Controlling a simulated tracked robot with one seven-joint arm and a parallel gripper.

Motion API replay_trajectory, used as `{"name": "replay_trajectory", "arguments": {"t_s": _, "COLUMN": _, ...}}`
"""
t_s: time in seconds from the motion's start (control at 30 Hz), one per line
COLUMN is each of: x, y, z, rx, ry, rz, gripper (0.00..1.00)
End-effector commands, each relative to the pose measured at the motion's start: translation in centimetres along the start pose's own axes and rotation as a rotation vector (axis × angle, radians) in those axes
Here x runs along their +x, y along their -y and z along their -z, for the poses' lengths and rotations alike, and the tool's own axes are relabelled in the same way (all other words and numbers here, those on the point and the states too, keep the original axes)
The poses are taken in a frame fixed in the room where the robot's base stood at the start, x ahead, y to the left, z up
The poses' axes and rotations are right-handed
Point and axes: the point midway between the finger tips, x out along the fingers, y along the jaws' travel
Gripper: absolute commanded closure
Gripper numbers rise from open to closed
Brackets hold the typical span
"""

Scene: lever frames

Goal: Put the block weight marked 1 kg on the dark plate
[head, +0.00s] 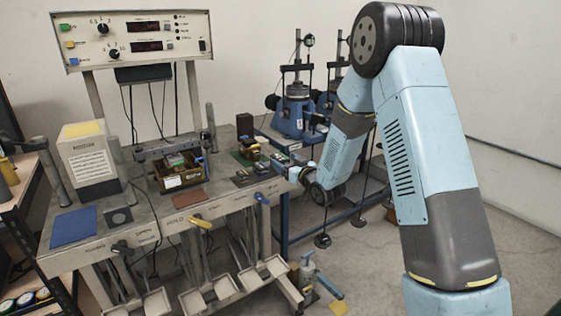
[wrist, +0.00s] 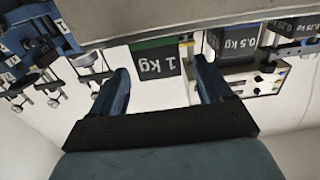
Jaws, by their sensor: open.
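The block marked 1 kg (wrist: 155,67) shows upside down in the wrist view, dark with white lettering and a green edge beside it. My gripper (wrist: 161,80) is open, its two blue fingers apart on either side of the block in the picture; I cannot tell whether they reach around it. In the head view my gripper (head: 298,175) is small, at the right end of the bench, and its fingers are hard to make out. A dark square plate (head: 110,225) with a lighter round middle lies on the bench's left front. I cannot read the block markings in the head view.
On the bench are a blue mat (head: 73,227), a rust-coloured mat (head: 188,198), a wooden bin (head: 180,184) and a white box (head: 88,160). Levers hang along its front.

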Motion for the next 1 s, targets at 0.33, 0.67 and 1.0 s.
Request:
{"name": "replay_trajectory", "arguments": {"t_s": 0.33, "x": -6.7, "y": -0.1, "z": 0.0, "rx": 0.001, "ry": 0.000, "rz": -0.003, "gripper": 0.21}}
{"name": "replay_trajectory", "arguments": {"t_s": 0.67, "x": -9.4, "y": 0.0, "z": 0.0, "rx": 0.000, "ry": 0.000, "rz": -0.001, "gripper": 0.21}}
{"name": "replay_trajectory", "arguments": {"t_s": 1.0, "x": -9.9, "y": -1.2, "z": 2.0, "rx": -0.032, "ry": 0.060, "rz": -0.045, "gripper": 0.21}}
